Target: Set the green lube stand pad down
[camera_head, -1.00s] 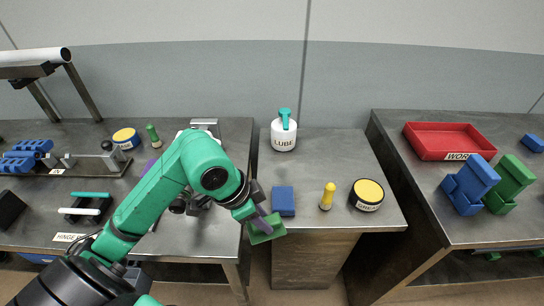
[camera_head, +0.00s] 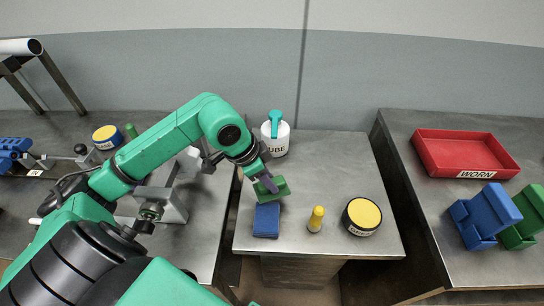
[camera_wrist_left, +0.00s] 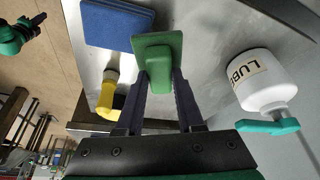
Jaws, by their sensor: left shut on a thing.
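The green lube stand pad (camera_head: 281,185) is in my left gripper (camera_head: 268,182), over the middle table's left part, just behind the blue pad (camera_head: 266,220). In the left wrist view, both fingers are shut on the raised block of the green pad (camera_wrist_left: 158,48). Its plate is close to the blue pad (camera_wrist_left: 112,25); I cannot tell whether it touches the table. The white LUBE bottle (camera_head: 275,136) with a teal pump stands behind the green pad and also shows in the left wrist view (camera_wrist_left: 264,82). My right gripper is not in view.
On the middle table (camera_head: 335,165) are a yellow peg-like piece (camera_head: 316,218) and a yellow-topped grease tin (camera_head: 361,216). Its back right is clear. The right table holds a red WORN tray (camera_head: 465,153) and blue and green blocks. A gap separates the tables.

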